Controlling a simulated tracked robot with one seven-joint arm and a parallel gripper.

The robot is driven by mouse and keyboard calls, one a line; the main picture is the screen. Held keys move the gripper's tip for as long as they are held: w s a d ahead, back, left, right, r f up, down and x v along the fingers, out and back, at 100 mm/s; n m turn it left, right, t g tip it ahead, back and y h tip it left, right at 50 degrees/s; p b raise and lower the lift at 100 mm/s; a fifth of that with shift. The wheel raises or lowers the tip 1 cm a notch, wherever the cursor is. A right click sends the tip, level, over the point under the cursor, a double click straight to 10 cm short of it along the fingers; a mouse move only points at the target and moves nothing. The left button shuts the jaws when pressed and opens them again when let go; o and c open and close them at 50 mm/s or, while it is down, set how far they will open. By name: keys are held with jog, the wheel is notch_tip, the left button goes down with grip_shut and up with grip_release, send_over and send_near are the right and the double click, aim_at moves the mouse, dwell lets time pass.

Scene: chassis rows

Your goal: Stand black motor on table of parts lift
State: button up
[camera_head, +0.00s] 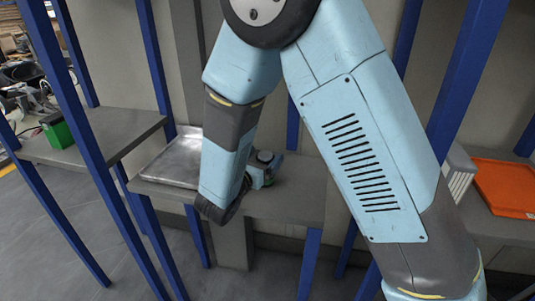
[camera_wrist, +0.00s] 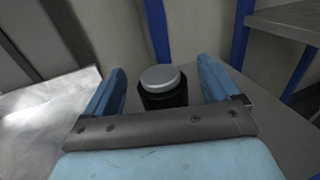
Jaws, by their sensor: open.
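A black motor (camera_wrist: 163,88), a short upright cylinder with a silver-grey top, stands on a grey shelf in the wrist view. In the head view its dark top (camera_head: 265,156) shows just beyond my gripper (camera_head: 262,172). In the wrist view my gripper (camera_wrist: 161,80) is open, with one blue finger on each side of the motor and a gap on both sides. The motor's lower part is hidden behind the gripper body. A shiny metal plate (camera_head: 176,160), perhaps the lift's table, lies on the shelf to the left and also shows in the wrist view (camera_wrist: 42,112).
Blue posts (camera_head: 155,65) stand around the shelves. A second shelf (camera_head: 110,130) at left carries a green box (camera_head: 56,131). An orange tray (camera_head: 506,186) lies at right. The shelf (camera_head: 290,195) has bare room right of the gripper.

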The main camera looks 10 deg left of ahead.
jog(key=v, duration=0.8)
jog(key=shift+s, duration=0.35)
jog(key=shift+a, duration=0.15)
